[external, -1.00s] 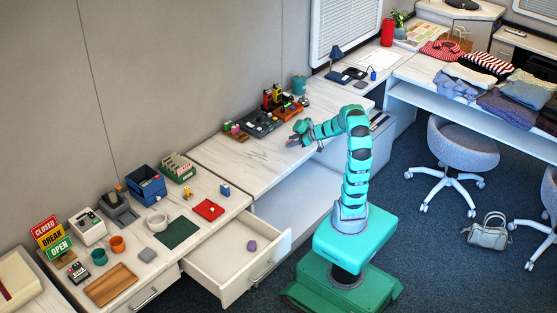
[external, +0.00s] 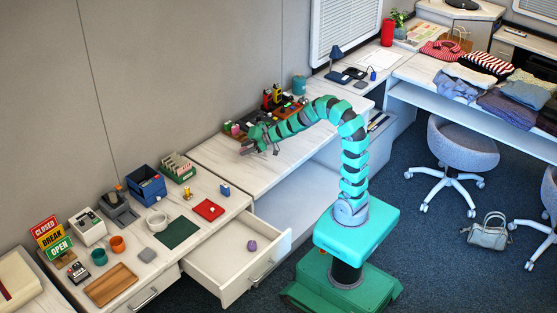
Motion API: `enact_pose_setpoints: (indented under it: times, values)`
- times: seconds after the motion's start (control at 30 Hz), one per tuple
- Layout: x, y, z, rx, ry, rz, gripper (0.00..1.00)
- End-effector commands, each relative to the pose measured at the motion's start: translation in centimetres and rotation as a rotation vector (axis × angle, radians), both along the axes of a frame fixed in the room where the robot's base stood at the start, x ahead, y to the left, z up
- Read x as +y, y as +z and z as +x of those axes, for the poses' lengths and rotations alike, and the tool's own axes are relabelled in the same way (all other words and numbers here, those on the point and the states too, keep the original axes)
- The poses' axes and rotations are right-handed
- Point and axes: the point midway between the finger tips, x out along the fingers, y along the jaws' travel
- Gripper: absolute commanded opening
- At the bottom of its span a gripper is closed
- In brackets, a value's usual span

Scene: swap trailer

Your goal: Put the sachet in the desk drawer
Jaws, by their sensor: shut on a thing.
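My gripper (external: 262,148) is over the pale desk top (external: 222,151), in front of the dark tray of small items. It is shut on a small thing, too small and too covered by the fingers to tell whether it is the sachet. The desk drawer (external: 204,268) is pulled open at the lower middle, to the left of my base and well below my gripper. A small purple lump (external: 252,245) lies on the drawer's floor toward its right side; I cannot tell what it is.
The dark tray (external: 258,127) holds several items. Most of the drawer floor is clear.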

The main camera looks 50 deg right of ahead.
Motion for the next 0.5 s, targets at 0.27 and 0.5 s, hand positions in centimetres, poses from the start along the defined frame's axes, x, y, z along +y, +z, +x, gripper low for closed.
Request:
enact_pose_setpoints:
  times: [0.27,0.5]
  values:
    - [8.2,0.2,0.4,0.000,0.071,0.000,0.29]
    - [15.4,-0.1,-0.5,-0.002,0.126,0.001,0.29]
